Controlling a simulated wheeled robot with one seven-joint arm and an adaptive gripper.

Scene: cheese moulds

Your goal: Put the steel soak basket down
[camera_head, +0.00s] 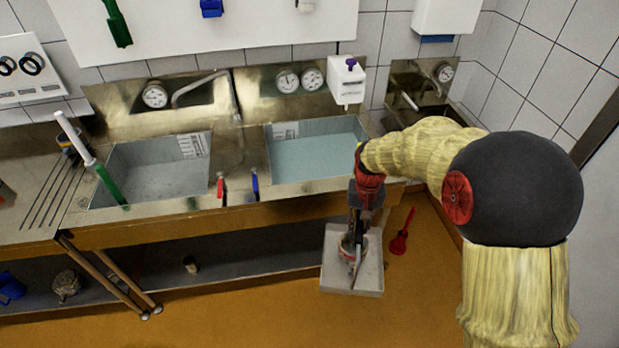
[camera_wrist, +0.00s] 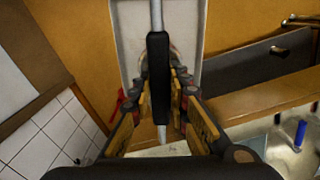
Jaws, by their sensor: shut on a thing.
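The steel soak basket (camera_head: 341,283) is a pale grey, rectangular, shallow box below my gripper (camera_head: 353,246), in front of the right sink. My gripper is shut on its bar handle, which has a black grip (camera_wrist: 159,75) on a steel rod. In the wrist view the grip lies between the fingers (camera_wrist: 160,97), with the basket's pale floor (camera_wrist: 133,35) beneath. My fingers hide part of the basket's inside. I cannot tell whether its underside touches anything.
The left sink (camera_head: 150,178) looks empty; the right sink (camera_head: 318,158) holds bluish water. A low shelf (camera_head: 230,252) runs under the counter. A green-and-white brush (camera_head: 95,160) leans at the left sink.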

